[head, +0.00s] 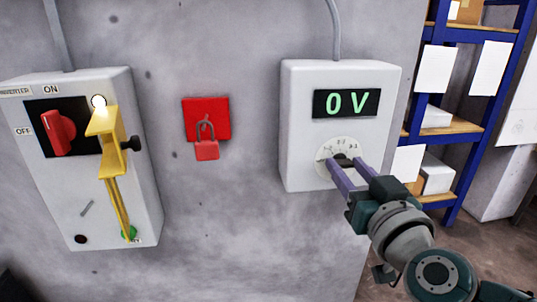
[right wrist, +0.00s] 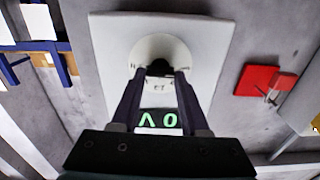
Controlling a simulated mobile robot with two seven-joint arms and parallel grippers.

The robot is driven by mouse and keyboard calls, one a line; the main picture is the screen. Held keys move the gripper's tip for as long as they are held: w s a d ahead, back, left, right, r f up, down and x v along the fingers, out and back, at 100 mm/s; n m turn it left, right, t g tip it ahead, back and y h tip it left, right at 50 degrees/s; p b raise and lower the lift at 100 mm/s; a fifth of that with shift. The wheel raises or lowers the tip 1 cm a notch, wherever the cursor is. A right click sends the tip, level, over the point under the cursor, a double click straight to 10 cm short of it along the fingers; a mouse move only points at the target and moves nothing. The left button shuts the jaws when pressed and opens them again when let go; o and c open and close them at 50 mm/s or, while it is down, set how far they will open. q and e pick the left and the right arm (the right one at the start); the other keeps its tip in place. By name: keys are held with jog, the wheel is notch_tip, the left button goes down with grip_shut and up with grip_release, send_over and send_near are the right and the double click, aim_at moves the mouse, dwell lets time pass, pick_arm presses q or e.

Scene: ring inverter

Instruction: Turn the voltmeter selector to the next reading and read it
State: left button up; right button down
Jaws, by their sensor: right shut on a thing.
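The voltmeter (head: 300,140) is a white box on the grey wall, right of centre in the head view. Its dark display (head: 346,103) reads "0 V" in green. Below it is a round white dial with a dark selector knob (head: 343,159). My right gripper (head: 345,164) comes from the lower right and is shut on the knob. The right wrist view shows both fingers at the knob (right wrist: 159,68), with the display upside down between them. The fingers hide part of the dial, and I cannot tell which mark the knob points to. My left gripper is not in view.
A switch box (head: 85,190) with a red rotary switch (head: 58,132) and a yellow bar (head: 113,170) is on the left. A red plate with a red padlock (head: 206,149) hangs between the boxes. Blue shelves (head: 466,125) stand at the right.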

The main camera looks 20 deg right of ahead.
jog(key=m, duration=0.4)
jog(key=shift+d, duration=0.1)
jog(key=shift+m+b, duration=0.3)
jog(key=shift+m, duration=1.8)
jog(key=shift+c, duration=2)
grip_release()
jog(key=shift+s, duration=0.1)
jog(key=v, duration=0.9)
jog(key=shift+s, duration=0.45)
